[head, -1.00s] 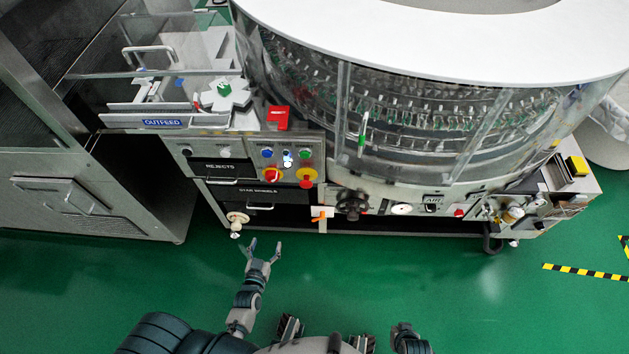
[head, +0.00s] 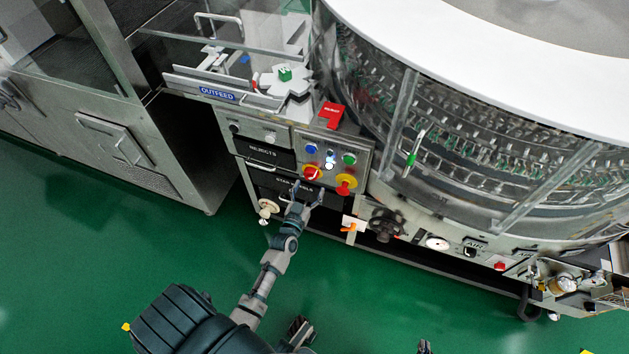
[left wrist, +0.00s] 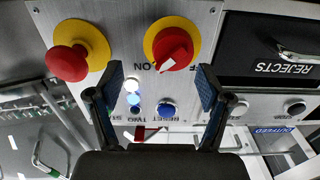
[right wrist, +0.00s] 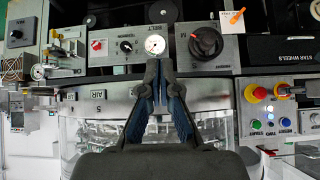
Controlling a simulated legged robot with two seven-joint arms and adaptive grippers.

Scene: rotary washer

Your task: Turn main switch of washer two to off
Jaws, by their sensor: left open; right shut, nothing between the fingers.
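The main switch is a red rotary knob on a yellow plate (head: 311,173) on the washer's control panel. In the left wrist view the knob (left wrist: 172,48) has a pale pointer mark and "ON" lettering beside it; the picture is upside down. My left gripper (head: 306,194) is open, just in front of and below the switch in the head view. In the left wrist view its fingers (left wrist: 160,88) are apart, with the knob beyond them, not between them. My right gripper (right wrist: 161,72) is shut and empty, facing the washer's lower front.
A red mushroom button on yellow (left wrist: 72,58) sits beside the switch. Blue (left wrist: 166,110) and white (left wrist: 132,85) buttons are close by. A black handwheel (head: 386,225) and a gauge (head: 437,243) are to the right. Green floor in front is clear.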

